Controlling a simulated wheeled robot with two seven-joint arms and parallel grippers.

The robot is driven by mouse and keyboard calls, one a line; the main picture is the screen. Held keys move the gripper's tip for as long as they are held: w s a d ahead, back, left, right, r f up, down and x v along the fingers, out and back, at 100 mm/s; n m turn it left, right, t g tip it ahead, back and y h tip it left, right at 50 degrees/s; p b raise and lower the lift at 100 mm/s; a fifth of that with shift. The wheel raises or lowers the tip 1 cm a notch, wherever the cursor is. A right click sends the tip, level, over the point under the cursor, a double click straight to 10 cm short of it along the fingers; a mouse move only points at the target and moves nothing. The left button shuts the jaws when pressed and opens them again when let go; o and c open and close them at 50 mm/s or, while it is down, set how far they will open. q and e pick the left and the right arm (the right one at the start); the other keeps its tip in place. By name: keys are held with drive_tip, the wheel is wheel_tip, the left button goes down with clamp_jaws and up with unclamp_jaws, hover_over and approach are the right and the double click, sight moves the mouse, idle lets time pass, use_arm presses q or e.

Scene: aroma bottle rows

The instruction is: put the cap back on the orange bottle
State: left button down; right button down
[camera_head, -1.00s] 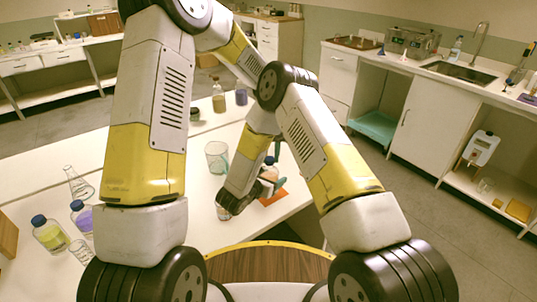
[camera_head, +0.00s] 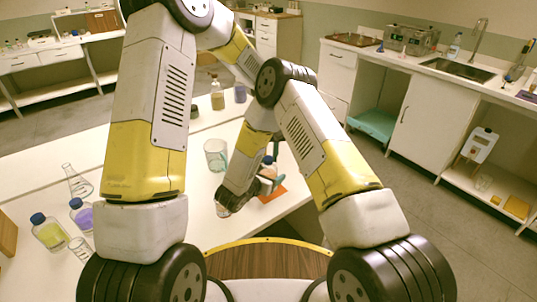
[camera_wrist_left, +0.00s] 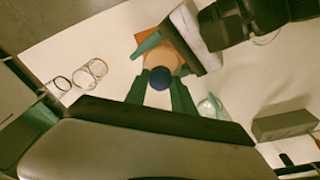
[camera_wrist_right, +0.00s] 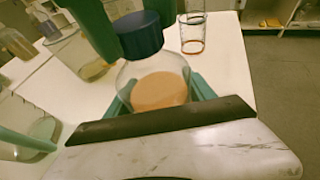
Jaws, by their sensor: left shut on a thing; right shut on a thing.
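The orange bottle is a round clear flask with orange liquid (camera_wrist_right: 160,90); it also shows in the left wrist view (camera_wrist_left: 165,56). My right gripper (camera_wrist_right: 160,98) is shut around its body and holds it upright. The dark blue cap (camera_wrist_right: 140,36) is over the bottle's neck; it also shows in the left wrist view (camera_wrist_left: 160,78). My left gripper (camera_wrist_left: 160,86) is shut on the cap from either side. The cap appears to meet the neck, but I cannot tell how firmly it sits. In the head view the left gripper (camera_head: 276,150) is partly hidden behind arm links.
An orange mat (camera_head: 272,194) lies under the hands near the table's right edge. A glass beaker (camera_head: 216,152) stands just left of them. Blue-capped bottles with yellow liquid (camera_head: 49,234) and purple liquid (camera_head: 82,215) stand at the left. An empty flask (camera_head: 76,182) stands behind them.

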use_arm(q)
drive_tip(key=m, duration=0.3)
drive_tip(key=shift+h, duration=0.3)
drive_tip(key=shift+d, duration=0.1)
drive_tip(key=c, duration=1.1)
unclamp_jaws()
drive_tip(key=shift+o, duration=0.2)
drive_tip(key=shift+r, duration=0.1)
